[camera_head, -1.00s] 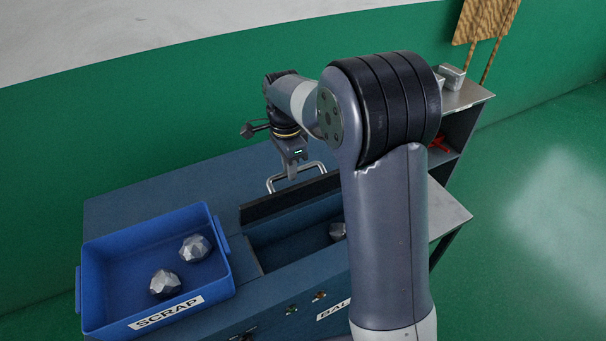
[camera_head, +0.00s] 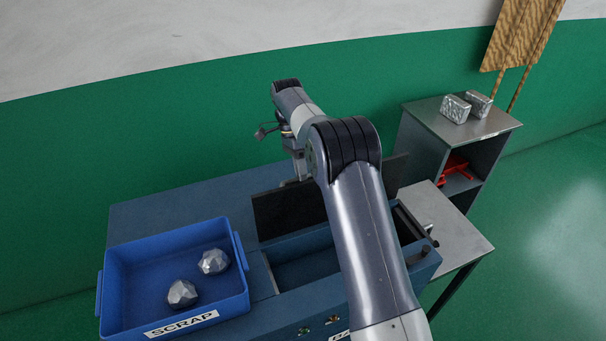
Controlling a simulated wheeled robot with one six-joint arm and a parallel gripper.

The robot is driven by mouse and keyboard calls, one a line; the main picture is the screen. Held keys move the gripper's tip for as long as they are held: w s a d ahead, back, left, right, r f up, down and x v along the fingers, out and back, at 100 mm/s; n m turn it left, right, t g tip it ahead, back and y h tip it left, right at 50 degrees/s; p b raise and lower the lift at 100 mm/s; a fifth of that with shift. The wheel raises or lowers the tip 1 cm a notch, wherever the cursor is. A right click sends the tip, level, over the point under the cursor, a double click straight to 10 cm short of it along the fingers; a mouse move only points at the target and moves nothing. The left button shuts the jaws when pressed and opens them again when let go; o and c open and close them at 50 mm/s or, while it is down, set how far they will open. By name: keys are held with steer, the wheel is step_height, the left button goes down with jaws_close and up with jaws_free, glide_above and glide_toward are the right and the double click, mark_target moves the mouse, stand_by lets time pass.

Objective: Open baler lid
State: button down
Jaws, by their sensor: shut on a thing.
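The baler (camera_head: 160,215) is a blue box below my arm, with an open chamber (camera_head: 300,268) in its top. Its lid (camera_head: 283,210) stands raised, near upright, along the back of the chamber, its dark inner face towards me. My gripper (camera_head: 300,170) is behind the lid's top edge, shut on the lid handle. The handle and fingertips are mostly hidden by the lid and my arm. My arm also covers the middle of the lid and part of the chamber.
A blue SCRAP bin (camera_head: 243,268) with two crumpled metal lumps (camera_head: 182,293) sits at the left. At the right are a metal side table (camera_head: 455,228) and a grey shelf (camera_head: 465,128) bearing two metal blocks (camera_head: 455,108), with a red object (camera_head: 455,170) inside. A green wall stands behind.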

steer(key=shift+w+a+f, duration=0.1)
steer(key=shift+f, duration=0.45)
steer(key=c, duration=1.6)
jaws_free()
steer(key=shift+w, duration=0.1)
steer(key=shift+o, duration=1)
steer(key=shift+r, duration=0.2)
steer(key=shift+r, duration=0.1)
